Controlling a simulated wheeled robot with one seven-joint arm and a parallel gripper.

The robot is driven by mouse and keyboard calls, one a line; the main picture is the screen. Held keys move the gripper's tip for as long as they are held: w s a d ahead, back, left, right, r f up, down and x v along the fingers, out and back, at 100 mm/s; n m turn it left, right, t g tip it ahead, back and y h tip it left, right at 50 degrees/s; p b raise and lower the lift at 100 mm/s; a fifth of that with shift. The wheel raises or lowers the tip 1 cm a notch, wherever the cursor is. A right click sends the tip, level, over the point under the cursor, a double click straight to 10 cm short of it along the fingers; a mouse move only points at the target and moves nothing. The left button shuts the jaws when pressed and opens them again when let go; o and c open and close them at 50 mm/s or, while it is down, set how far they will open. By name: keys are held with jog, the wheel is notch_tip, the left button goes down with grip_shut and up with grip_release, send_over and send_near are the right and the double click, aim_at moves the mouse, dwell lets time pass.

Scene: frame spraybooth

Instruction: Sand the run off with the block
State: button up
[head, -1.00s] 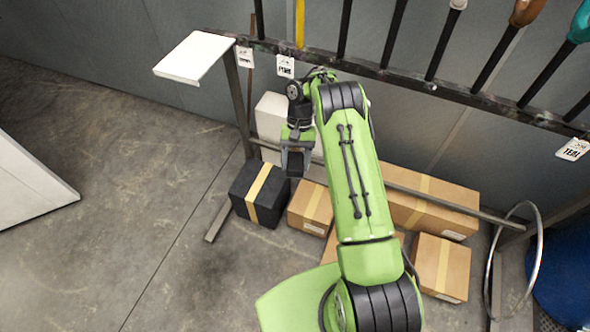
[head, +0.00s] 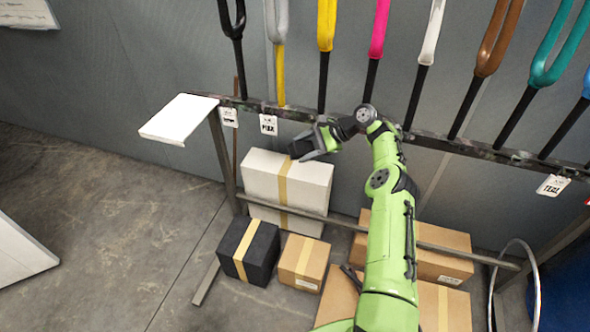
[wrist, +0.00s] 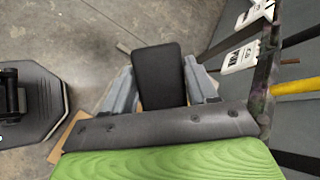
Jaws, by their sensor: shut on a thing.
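My gripper (head: 314,150) is shut on a dark block (head: 301,148), held in the air in front of the rack bar, above the white box. In the wrist view the black block (wrist: 157,76) sits between the two grey fingers of my gripper (wrist: 158,88). Painted forks stand along the rack, among them a yellow one (head: 326,28), a pink one (head: 378,30), a white one (head: 432,35) and a brown one (head: 499,40). The block is apart from them. I cannot make out a paint run on any of them.
The dark rack bar (head: 455,146) crosses the view with name tags, one reading TEAL (head: 553,186). A white shelf (head: 180,118) juts out at its left end. Below are a white box (head: 262,178), a black box (head: 262,262) and several cardboard boxes (head: 303,258).

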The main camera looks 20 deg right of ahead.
jog(key=w+d+r+m+t+h, duration=0.2)
jog(key=d+r+m+t+h, duration=0.85)
jog(key=d+r, duration=0.6)
jog(key=s+d+r+m+t+h, duration=0.1)
jog(key=s+d+r+m+h, duration=0.15)
jog(key=r, duration=0.35)
jog(key=s+d+r+m+t+h, duration=0.1)
jog(key=d+r+h, duration=0.25)
jog(key=r, duration=0.35)
jog(key=m+h, duration=0.1)
jog(key=h, duration=0.2)
send_near(438, 2)
jog(key=a+r, duration=0.3)
jog(key=a, duration=0.1)
jog(key=w+d+p, duration=0.4)
jog(key=p, duration=0.2)
jog(key=shift+w+d+r+p, duration=0.15)
jog(key=shift+w+d+p, duration=0.15)
jog(key=shift+p, duration=0.1)
jog(key=shift+d, duration=0.1)
jog(key=shift+f, duration=0.25)
jog(key=shift+w+d+p, duration=0.65)
jog(key=shift+p, duration=0.4)
